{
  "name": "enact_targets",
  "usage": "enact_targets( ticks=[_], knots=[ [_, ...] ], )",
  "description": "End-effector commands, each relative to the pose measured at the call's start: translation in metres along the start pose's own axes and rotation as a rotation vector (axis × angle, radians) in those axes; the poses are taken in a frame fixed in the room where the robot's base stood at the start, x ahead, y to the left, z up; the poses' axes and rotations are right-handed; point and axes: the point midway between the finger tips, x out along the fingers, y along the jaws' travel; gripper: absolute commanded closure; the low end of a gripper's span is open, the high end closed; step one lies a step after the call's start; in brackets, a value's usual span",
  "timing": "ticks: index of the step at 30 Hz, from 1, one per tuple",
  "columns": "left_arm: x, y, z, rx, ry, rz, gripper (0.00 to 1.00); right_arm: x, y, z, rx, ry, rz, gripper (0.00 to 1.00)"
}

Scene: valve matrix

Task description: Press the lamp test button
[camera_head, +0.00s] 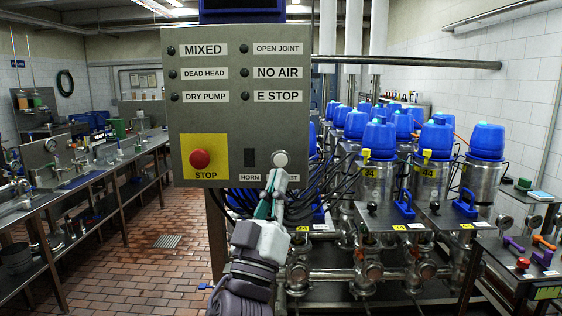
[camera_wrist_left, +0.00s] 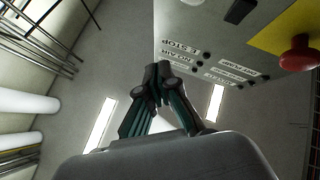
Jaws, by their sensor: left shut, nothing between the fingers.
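The grey control panel (camera_head: 225,120) fills the upper middle of the head view. In the left wrist view the closed fingertips (camera_wrist_left: 164,72) point up beside the panel (camera_wrist_left: 205,30); the white button is not visible there. My right gripper is not in view.
The small indicator lamps look dark. Blue-capped valves (camera_head: 380,139) stand right; a bench (camera_head: 75,185) runs along the left.

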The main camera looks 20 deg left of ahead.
Motion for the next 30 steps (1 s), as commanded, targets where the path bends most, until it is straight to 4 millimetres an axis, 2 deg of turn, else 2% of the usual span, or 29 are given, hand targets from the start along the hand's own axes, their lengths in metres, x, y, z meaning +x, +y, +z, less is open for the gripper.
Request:
enact_targets(
  ticks=[18, 30],
  knots=[
    [0.051, -0.039, 0.039, 0.000, 0.001, 0.000, 1.00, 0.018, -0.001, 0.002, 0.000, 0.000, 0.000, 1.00],
    [0.058, -0.042, 0.042, -0.001, 0.000, 0.000, 1.00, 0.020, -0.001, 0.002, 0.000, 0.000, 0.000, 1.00]
  ],
)
